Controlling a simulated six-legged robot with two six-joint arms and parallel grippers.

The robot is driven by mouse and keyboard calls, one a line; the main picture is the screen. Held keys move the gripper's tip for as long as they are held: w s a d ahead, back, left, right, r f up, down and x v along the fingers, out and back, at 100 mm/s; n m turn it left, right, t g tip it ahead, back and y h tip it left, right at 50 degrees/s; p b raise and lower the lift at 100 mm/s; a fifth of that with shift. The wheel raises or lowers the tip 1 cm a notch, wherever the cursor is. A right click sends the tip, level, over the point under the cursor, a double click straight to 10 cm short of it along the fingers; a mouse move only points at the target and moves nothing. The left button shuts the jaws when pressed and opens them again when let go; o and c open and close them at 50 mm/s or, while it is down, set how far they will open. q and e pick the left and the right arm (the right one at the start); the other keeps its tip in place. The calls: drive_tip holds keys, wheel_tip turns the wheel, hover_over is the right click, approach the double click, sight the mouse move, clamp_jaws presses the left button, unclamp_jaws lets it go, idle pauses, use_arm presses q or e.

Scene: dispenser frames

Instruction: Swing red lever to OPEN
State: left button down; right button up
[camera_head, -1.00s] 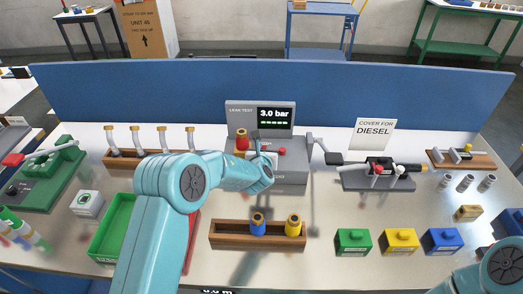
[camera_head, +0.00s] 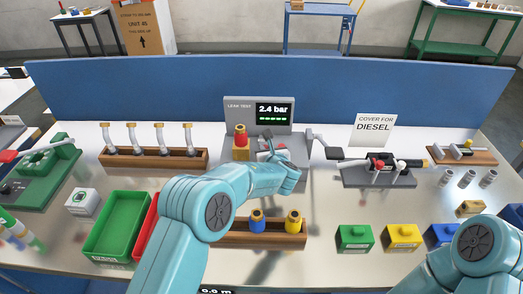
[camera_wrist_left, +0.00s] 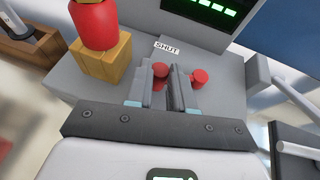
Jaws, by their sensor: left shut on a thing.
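The grey leak test unit (camera_head: 237,113) stands at the back middle of the table, its screen (camera_head: 273,113) reading 2.4 bar. A red and yellow fitting (camera_head: 240,141) sits on its left side. My left gripper (camera_head: 269,147) is over the unit's top, partly hidden by my own wrist in the head view. In the left wrist view its fingers (camera_wrist_left: 167,85) are shut around a red lever part (camera_wrist_left: 160,71), just below a SHUT label (camera_wrist_left: 167,47). A second red knob (camera_wrist_left: 200,77) shows beside the right finger. No OPEN label is readable. My right gripper is out of view.
A wooden rack (camera_head: 262,240) with a blue and a yellow fitting lies in front of the unit. A crank-like grey arm (camera_head: 322,141) stands at its right. A green tray (camera_head: 117,225) is at left; coloured boxes (camera_head: 354,237) are at front right.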

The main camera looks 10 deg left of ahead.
use_arm(q)
drive_tip(key=shift+s+d+n+g+y+b, duration=0.3)
drive_tip(key=shift+d+n+g+y+b, duration=0.25)
drive_tip(key=shift+n+y, duration=0.4)
drive_tip(key=shift+s+d+n+g+y, duration=0.2)
drive_tip(key=shift+d+n+g+y, duration=0.25)
drive_tip(key=shift+n+y, duration=0.45)
drive_tip(key=shift+r, duration=0.1)
drive_tip(key=c, duration=1)
unclamp_jaws()
drive_tip(key=shift+s+d, duration=0.1)
drive_tip(key=shift+d, duration=0.05)
